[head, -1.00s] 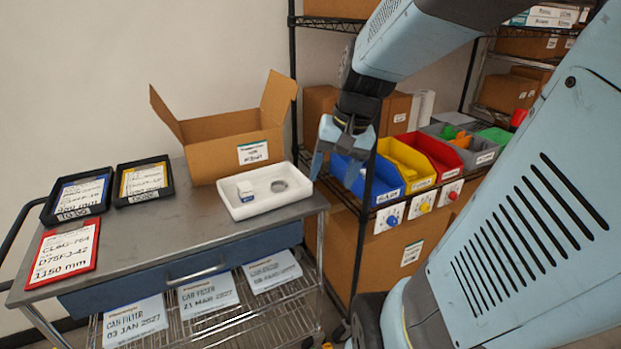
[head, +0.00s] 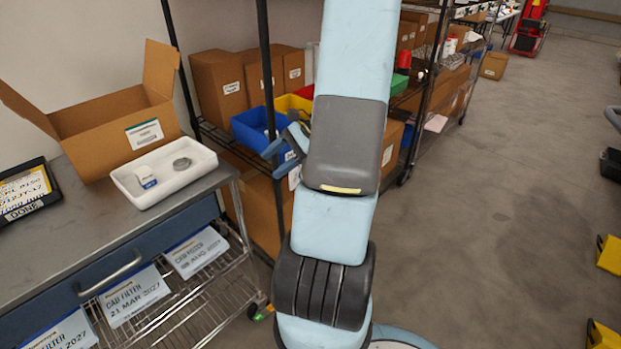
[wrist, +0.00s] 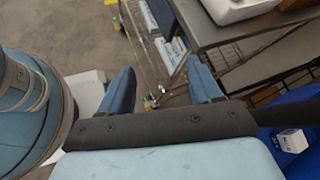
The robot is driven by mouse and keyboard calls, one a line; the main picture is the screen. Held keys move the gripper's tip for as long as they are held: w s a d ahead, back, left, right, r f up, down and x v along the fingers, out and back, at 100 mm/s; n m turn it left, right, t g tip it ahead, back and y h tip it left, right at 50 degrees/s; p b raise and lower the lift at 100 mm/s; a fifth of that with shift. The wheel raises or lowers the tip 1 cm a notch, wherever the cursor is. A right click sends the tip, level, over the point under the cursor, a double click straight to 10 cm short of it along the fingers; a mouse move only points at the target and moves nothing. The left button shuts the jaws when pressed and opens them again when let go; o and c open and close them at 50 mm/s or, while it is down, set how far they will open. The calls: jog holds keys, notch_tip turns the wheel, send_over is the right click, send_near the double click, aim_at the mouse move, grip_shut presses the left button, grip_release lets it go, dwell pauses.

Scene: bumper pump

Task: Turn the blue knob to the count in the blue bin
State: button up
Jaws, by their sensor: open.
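The blue bin (head: 248,134) stands on the rack shelf behind my arm in the head view. In the wrist view the blue bin (wrist: 300,108) fills the lower right, with a small white-and-blue box (wrist: 292,140) inside; the rest of its contents cannot be made out. My gripper (head: 276,160) is open and empty, just in front of the blue bin's right side. In the wrist view its two blue fingers (wrist: 160,72) are spread, with only floor and cart beyond them. The blue knob cannot be made out in either current view; my arm and gripper cover that area.
A metal cart (head: 60,250) stands at left, carrying a white tray (head: 125,182) with a small box and a round grey part, plus an open carton (head: 105,125). A black rack post (head: 268,80) rises beside the blue bin. Open floor (head: 480,180) lies at right.

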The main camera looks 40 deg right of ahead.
jog(key=s+d+f+m+t+h, duration=0.4)
jog(key=d+f+m+t, duration=0.3)
jog(key=d+f+m, duration=0.3)
jog(key=s+d+f+m+t+h, duration=0.4)
jog(key=d+f+m+t, duration=0.2)
jog(key=d+f+m, duration=0.35)
jog(key=w+a, duration=0.1)
jog(key=w, duration=1.2)
jog(key=shift+w+a+r, duration=0.15)
jog(key=shift+w+a, duration=0.2)
jog(key=shift+w, duration=0.05)
jog(key=c, duration=1)
